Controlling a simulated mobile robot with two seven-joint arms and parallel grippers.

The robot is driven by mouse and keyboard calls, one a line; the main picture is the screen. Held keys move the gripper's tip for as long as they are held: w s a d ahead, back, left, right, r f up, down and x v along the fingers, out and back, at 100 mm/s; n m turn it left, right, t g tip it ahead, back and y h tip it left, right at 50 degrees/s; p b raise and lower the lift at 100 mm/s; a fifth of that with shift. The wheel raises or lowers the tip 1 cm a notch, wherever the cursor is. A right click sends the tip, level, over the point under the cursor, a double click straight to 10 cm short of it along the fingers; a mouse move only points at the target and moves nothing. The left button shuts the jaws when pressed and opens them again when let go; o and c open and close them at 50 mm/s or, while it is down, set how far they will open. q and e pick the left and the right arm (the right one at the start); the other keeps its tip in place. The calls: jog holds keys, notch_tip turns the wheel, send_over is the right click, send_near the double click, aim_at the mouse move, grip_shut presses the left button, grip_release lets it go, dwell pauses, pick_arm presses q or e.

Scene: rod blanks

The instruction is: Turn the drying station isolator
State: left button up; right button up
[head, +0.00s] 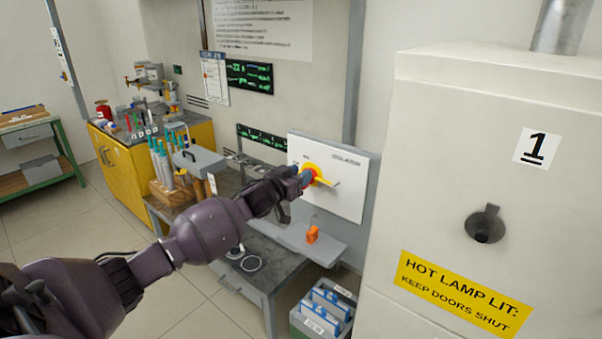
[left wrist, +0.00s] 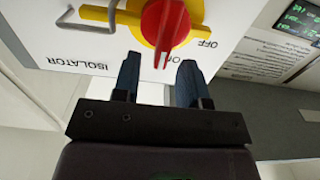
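The isolator is a red rotary handle (left wrist: 165,22) on a yellow round plate (left wrist: 197,12), mounted on a white panel (head: 348,203). In the left wrist view the panel appears upside down, with the words ISOLATOR and OFF readable. The handle's narrow end points toward my fingers, beside a partly hidden label that looks like ON. My left gripper (left wrist: 158,72) is open, its two dark blue fingers apart, with the handle's tip between or just ahead of them. Contact cannot be told. In the head view the gripper (head: 305,178) partly covers the yellow plate. My right gripper is not in view.
An orange padlock (head: 312,235) is on a grey shelf (head: 325,247) below the panel. A large cream cabinet (head: 430,180) with a hot lamp sign stands close on the right. A bench (head: 265,276) and a bin with blue folders (head: 325,312) are below.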

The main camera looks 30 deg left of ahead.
pick_arm(q)
jog(key=shift+w, duration=0.5)
grip_shut()
